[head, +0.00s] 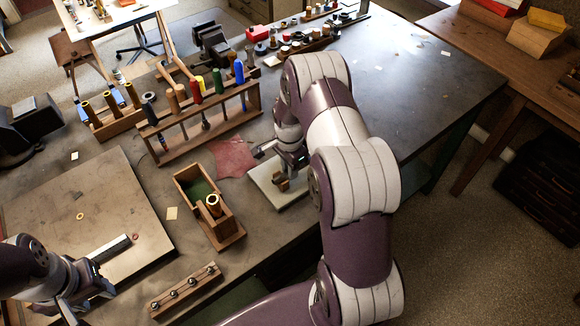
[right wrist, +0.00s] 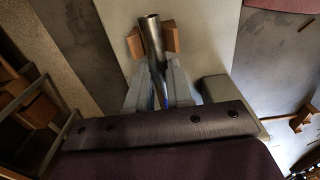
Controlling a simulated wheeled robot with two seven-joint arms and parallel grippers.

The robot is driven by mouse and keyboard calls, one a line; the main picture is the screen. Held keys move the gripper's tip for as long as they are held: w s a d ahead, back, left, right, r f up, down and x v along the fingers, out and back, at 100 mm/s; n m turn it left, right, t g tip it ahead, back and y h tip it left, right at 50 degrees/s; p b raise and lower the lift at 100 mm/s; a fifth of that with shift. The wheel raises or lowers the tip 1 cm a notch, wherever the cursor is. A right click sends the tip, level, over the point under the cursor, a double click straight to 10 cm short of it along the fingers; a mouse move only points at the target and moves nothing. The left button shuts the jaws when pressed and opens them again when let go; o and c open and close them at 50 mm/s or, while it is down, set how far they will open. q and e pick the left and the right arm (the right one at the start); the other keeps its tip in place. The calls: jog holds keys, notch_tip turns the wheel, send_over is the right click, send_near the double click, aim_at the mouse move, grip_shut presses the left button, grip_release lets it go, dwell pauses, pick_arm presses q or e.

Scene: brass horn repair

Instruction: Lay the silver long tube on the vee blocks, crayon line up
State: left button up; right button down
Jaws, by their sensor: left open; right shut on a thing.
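The silver long tube (right wrist: 150,32) is in my right gripper (right wrist: 165,92), whose fingers are shut around it. In the right wrist view its open end sits between the two sides of a wooden vee block (right wrist: 169,36); I cannot tell if it touches the wood. A bluish patch shows by the fingers; I cannot tell if it is the crayon line. In the head view my right gripper (head: 290,158) is over the pale plate with the vee block (head: 283,184), and my arm hides part of it. My left gripper (head: 92,290) is open at the lower left.
A pale plate (head: 262,192) lies under the vee block. A wooden box with green lining (head: 190,178) stands left of it, a rack of coloured handles (head: 180,147) behind. A low wooden rack (head: 170,298) is in front.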

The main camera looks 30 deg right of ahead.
jog(key=c, duration=0.9)
grip_release()
jog(key=shift+c, duration=0.2)
notch_tip(320, 180, up, 13)
jog(key=b, duration=0.3)
jog(key=shift+f, duration=0.15)
